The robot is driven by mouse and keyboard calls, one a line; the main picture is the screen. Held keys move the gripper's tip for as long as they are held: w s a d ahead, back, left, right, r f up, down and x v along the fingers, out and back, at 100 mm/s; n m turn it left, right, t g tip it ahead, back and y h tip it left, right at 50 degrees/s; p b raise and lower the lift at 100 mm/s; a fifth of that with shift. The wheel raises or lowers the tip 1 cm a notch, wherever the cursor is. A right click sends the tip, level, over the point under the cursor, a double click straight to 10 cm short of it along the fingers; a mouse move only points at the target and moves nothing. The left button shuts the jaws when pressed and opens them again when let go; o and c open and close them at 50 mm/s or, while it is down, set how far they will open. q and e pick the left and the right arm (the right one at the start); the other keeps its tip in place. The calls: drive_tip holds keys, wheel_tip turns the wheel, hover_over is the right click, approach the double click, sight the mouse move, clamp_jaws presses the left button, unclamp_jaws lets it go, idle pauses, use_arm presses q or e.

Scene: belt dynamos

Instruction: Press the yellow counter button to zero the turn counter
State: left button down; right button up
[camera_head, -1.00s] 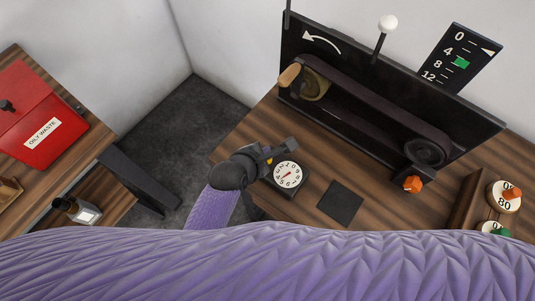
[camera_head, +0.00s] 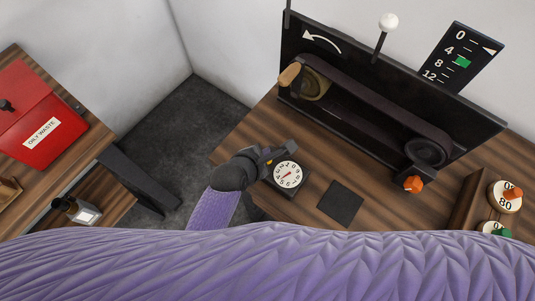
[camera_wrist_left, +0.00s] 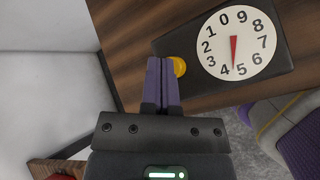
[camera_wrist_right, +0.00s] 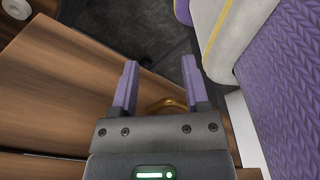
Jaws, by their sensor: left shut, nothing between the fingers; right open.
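The turn counter is a dark box with a white round dial (camera_head: 288,174) on the wooden bench. In the left wrist view, the dial (camera_wrist_left: 237,42) has a red needle pointing down between 4 and 5.
A belt machine (camera_head: 370,105) with a dark back panel stands behind the counter. A dark square pad (camera_head: 341,203) and an orange knob (camera_head: 413,184) lie to its right. A red oily-waste box (camera_head: 45,128) is far left. A brass handle (camera_wrist_right: 166,103) shows between my right fingers.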

use_arm(q)
drive_tip(key=shift+f, duration=0.25)
use_arm(e)
drive_tip(key=shift+d+f, duration=0.15)
drive_tip(key=shift+d, duration=0.25)
use_arm(q)
drive_tip(key=shift+f, duration=0.15)
use_arm(e)
drive_tip(key=shift+f, duration=0.1)
drive_tip(key=shift+a, duration=0.3)
use_arm(q)
wheel_tip(320, 180, up, 2)
drive_tip(key=shift+p, duration=0.95)
drive_tip(key=shift+d, duration=0.1)
use_arm(e)
wheel_tip(320, 180, up, 2)
drive_tip(key=shift+d+r, duration=0.1)
drive_tip(key=shift+d, duration=0.1)
drive_tip(key=shift+r, duration=0.1)
